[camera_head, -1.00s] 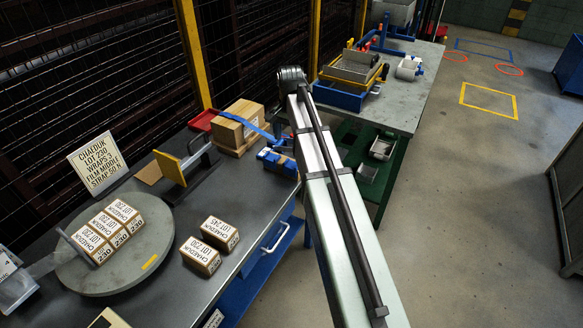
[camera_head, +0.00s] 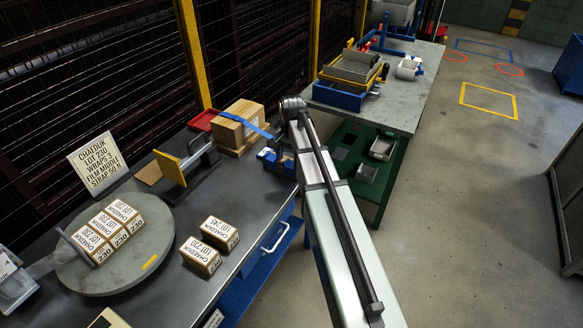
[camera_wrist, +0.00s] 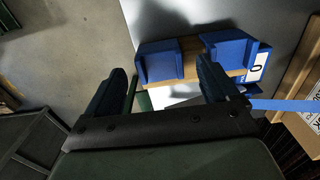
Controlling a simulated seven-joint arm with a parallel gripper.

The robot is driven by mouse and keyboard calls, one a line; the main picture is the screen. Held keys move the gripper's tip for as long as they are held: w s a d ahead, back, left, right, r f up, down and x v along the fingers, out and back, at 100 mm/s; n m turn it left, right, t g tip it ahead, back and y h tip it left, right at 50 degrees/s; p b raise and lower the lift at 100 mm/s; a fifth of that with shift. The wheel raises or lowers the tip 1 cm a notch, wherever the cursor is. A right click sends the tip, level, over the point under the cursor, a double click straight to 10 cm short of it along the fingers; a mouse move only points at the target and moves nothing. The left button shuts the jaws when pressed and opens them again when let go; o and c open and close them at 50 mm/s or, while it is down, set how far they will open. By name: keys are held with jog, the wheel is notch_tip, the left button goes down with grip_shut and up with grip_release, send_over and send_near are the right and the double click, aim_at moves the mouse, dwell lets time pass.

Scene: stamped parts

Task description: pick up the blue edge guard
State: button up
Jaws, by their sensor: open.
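Two blue angled pieces that look like edge guards show in the wrist view: a left one (camera_wrist: 160,64) and a right one (camera_wrist: 228,50). They sit apart on a tan strip, with a white label beside the right one. In the head view the blue guards (camera_head: 270,157) are at the bench's right edge, partly hidden behind my arm. My gripper (camera_wrist: 160,84) is open with nothing between its fingers. Its fingertips point toward the two guards, the right fingertip close to the right guard. I cannot tell whether they touch. The fingers are hidden in the head view.
A cardboard box (camera_head: 240,124) with a blue strap (camera_head: 246,124) stands on a wooden pallet behind the guards. A yellow plate stand (camera_head: 170,167), a turntable (camera_head: 115,270) with wrapped cartons and two loose cartons share the bench. A grey table (camera_head: 400,108) stands beyond my arm.

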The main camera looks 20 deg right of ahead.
jog(key=shift+f, duration=0.55)
jog(key=c, duration=1.1)
jog(key=shift+r, duration=0.1)
jog(key=shift+c, duration=0.2)
